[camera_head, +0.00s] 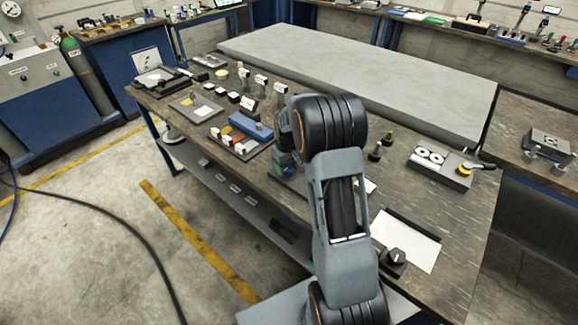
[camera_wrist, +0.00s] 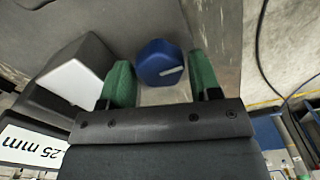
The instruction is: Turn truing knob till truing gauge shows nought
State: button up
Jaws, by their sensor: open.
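A blue knob (camera_wrist: 158,62) with a white mark line on it shows in the wrist view. It lies between and just beyond the green fingertips of my gripper (camera_wrist: 162,76). The fingers stand apart on either side of it, and I see no clear contact. In the head view my arm covers most of the spot where my gripper is, and the blue knob cannot be made out there. I cannot pick out the truing gauge or its reading in either view.
A dark block with a pale sloped face (camera_wrist: 76,82) and a "25 mm" label (camera_wrist: 30,146) stand left of my fingers. The bench holds a blue block (camera_head: 250,131), a grey dial unit (camera_head: 440,166), a black knob (camera_head: 393,258) and a white sheet (camera_head: 408,240).

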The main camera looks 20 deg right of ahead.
jog(key=shift+f, duration=0.15)
jog(key=c, duration=0.6)
jog(key=shift+c, duration=0.2)
jog(key=shift+m, duration=0.4)
jog(key=m, duration=0.3)
jog(key=shift+m+b, duration=0.35)
jog(key=shift+m, duration=0.05)
jog(key=m, duration=0.4)
jog(key=shift+m, duration=0.3)
jog(key=m, duration=0.5)
jog(key=shift+b, duration=0.4)
jog(key=shift+a+m, duration=0.1)
jog(key=shift+m, duration=2.1)
jog(key=shift+w, duration=0.1)
